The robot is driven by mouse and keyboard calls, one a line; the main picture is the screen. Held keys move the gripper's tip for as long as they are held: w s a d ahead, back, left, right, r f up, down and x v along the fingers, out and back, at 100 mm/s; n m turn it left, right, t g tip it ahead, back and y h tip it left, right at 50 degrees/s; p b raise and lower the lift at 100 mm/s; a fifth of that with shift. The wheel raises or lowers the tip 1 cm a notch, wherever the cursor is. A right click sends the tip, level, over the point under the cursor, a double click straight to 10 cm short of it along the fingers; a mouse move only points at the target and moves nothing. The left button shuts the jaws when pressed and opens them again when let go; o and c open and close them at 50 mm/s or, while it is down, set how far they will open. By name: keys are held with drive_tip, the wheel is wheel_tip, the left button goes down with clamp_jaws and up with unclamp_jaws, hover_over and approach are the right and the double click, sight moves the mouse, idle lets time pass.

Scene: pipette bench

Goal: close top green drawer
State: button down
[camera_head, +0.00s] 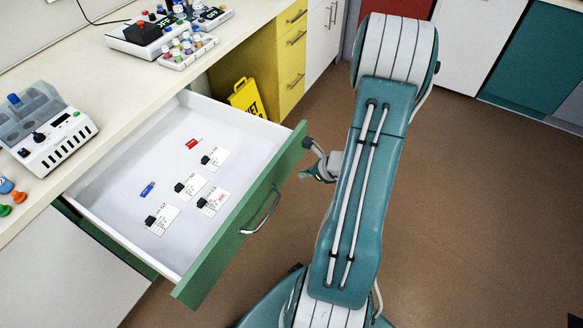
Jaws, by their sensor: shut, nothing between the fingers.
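The top green drawer (241,217) is pulled far out from under the bench, its white inside open to view. Its metal handle (262,212) is on the outer face of the green front. My gripper (306,160) is beside the right end of the drawer front, on its outer side, and is partly hidden behind my arm. The fingers look shut and empty. I cannot tell whether they touch the green front.
In the drawer lie a blue stick (148,189), a red item (194,143) and several labelled cards. The bench top (92,83) carries lab devices and coloured caps. Yellow drawers (290,50) and a yellow wet-floor sign (247,98) stand behind. Brown floor is clear at right.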

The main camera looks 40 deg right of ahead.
sight(285, 170)
drive_tip(key=shift+w+a+f, duration=0.1)
drive_tip(key=shift+w+a, duration=0.15)
drive_tip(key=shift+w, duration=0.45)
drive_tip(key=shift+w+a+f, duration=0.1)
drive_tip(key=shift+w+a, duration=0.1)
drive_tip(key=shift+w, duration=0.55)
drive_tip(key=shift+w+a, duration=0.25)
drive_tip(key=shift+w, duration=0.45)
